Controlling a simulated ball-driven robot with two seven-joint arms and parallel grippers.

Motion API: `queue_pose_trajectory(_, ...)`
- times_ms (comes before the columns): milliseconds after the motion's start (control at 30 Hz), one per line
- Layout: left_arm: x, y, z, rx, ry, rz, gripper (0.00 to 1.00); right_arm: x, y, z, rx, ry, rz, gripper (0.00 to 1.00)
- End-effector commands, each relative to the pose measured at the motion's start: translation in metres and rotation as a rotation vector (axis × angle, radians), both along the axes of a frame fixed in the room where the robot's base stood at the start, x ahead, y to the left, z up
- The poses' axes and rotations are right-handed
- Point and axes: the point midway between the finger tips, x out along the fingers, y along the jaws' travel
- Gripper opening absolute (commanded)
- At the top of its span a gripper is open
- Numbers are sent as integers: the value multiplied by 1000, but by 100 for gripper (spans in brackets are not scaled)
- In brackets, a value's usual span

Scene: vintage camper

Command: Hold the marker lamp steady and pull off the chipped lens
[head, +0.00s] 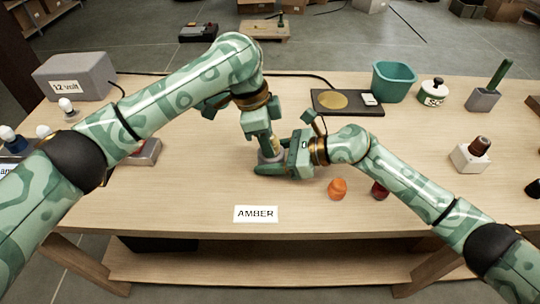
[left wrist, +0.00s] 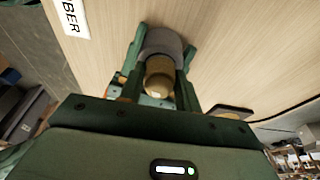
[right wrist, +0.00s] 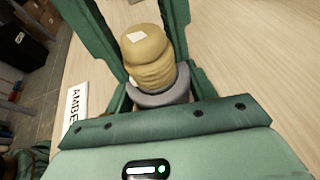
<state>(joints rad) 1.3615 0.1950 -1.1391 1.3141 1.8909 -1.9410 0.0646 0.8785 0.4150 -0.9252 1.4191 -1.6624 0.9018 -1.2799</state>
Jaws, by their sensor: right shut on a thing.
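The marker lamp stands upright on the bench. Its grey base (right wrist: 160,97) and amber-tan ribbed lens (right wrist: 152,62) show in the right wrist view, with a pale patch on the lens top. My right gripper (head: 266,168) reaches in from the right, low down, shut on the lamp's base. My left gripper (head: 270,150) points down from above, with its fingers on either side of the lens. The left wrist view also shows the lens (left wrist: 159,80) between these fingers; they look open, and contact is unclear. In the head view the grippers hide most of the lamp.
An orange lens (head: 337,189) and a dark red one (head: 380,191) lie right of the lamp. An AMBER card (head: 256,214) lies in front. Behind are a dark tray (head: 365,108), a teal bin (head: 394,84) and a grey 12 volt box (head: 75,75). A white block (head: 470,160) stands right.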

Motion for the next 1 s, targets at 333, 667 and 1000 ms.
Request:
queue_pose_trajectory(333,0,0,2,0,0,0,4,0,0,0,0,1,1,25)
queue_pose_trajectory(667,0,0,16,0,-1,-1,4,0,0,0,0,1,1,25)
queue_pose_trajectory(1000,0,0,30,0,0,0,4,0,0,0,0,1,1,25)
